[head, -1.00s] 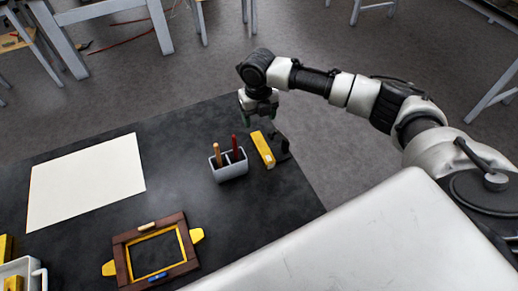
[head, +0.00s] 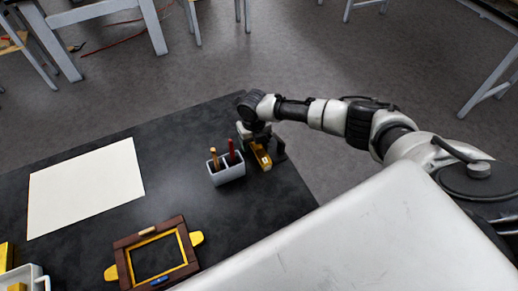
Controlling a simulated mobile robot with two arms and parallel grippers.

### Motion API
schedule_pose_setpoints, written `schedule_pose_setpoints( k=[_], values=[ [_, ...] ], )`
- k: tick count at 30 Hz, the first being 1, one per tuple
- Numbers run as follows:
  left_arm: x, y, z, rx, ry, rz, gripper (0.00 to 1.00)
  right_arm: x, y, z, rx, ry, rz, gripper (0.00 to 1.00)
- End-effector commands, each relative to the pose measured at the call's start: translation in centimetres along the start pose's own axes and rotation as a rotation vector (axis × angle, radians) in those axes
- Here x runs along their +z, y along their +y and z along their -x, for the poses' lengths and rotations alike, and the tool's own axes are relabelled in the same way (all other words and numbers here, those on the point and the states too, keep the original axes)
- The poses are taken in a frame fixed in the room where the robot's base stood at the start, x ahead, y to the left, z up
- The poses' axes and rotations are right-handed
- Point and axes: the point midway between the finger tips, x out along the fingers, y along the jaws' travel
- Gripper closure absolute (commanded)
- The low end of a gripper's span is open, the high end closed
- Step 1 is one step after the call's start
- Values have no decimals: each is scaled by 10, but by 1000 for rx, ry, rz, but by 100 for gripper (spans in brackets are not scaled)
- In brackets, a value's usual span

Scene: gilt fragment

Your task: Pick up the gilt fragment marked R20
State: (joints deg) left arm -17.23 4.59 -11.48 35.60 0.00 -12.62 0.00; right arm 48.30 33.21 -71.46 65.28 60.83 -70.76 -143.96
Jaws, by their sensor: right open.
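A gilt fragment (head: 262,157), a yellow-gold bar, lies near the right edge of the black table, just right of the grey tool holder. Its marking is too small to read in this view. My right gripper (head: 255,141) is directly over the far part of the fragment, pointing down and covering it. The jaws are open; whether the fingers touch the fragment I cannot tell. My left gripper is not in view.
A grey holder (head: 229,174) with two upright handled tools stands close left of the fragment. A brown frame with gilt pieces (head: 184,240) lies at the front. A cream sheet (head: 87,187) lies left, a white bin (head: 38,277) at bottom left.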

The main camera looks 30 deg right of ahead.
Motion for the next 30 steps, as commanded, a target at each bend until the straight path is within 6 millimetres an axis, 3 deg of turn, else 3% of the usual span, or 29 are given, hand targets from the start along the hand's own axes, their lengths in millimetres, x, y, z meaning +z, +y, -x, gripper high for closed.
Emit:
schedule_pose_setpoints(
  k=[7, 17, 30],
  values=[
    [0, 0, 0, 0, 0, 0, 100, 0, 0, -2, 0, -1, 0, 36],
    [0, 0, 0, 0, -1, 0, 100, 0, 0, -1, 0, -1, 0, 86],
    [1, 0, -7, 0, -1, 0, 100, 1, 0, 5, 1, -4, 0, 88]
  ],
)
